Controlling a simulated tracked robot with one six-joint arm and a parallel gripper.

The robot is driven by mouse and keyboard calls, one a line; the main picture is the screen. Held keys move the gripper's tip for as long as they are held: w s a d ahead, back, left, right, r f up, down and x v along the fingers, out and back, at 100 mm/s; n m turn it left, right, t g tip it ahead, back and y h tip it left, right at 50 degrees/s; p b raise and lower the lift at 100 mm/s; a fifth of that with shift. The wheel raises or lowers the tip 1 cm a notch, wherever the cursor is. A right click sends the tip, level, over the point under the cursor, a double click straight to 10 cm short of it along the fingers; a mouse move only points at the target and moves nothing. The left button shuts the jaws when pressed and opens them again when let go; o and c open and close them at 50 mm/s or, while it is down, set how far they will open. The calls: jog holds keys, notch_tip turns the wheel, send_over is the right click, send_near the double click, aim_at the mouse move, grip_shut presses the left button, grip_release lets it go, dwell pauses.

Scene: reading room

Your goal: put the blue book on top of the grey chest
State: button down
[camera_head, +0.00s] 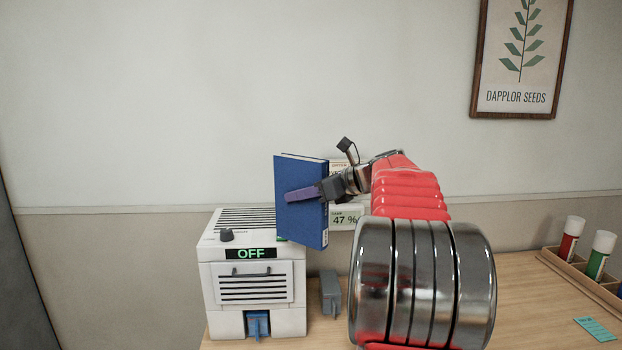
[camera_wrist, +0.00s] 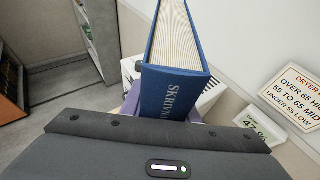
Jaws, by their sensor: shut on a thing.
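The blue book (camera_head: 301,215) is upright in my gripper (camera_head: 306,194), whose purple finger lies across its cover. The book is held in the air at the right side of the white machine, overlapping its top right edge in the head view. In the wrist view the blue book (camera_wrist: 178,75) points away from me, its spine with white lettering and its page block showing. My gripper is shut on it, and a bit of purple finger shows beside it. I can make out no grey chest in either view.
A white machine (camera_head: 252,312) reading OFF stands on the wooden table (camera_head: 510,300). A small grey object (camera_head: 331,293) stands beside it. A 47 % display (camera_head: 345,219) is on the wall behind. Capped tubes (camera_head: 600,252) stand in a rack at right, near a teal card (camera_head: 595,330).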

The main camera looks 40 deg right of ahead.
jog(key=s+a+f+n+g+y, duration=0.1)
jog(key=a+f+n+g+y, duration=0.4)
jog(key=a+f, duration=3.5)
notch_tip(320, 180, down, 3)
jog(key=n+y, duration=0.3)
jog(key=shift+a+f+n+y, duration=0.2)
jog(key=shift+a+n+y, duration=0.1)
jog(key=shift+a+n, duration=0.1)
jog(key=shift+s, duration=0.15)
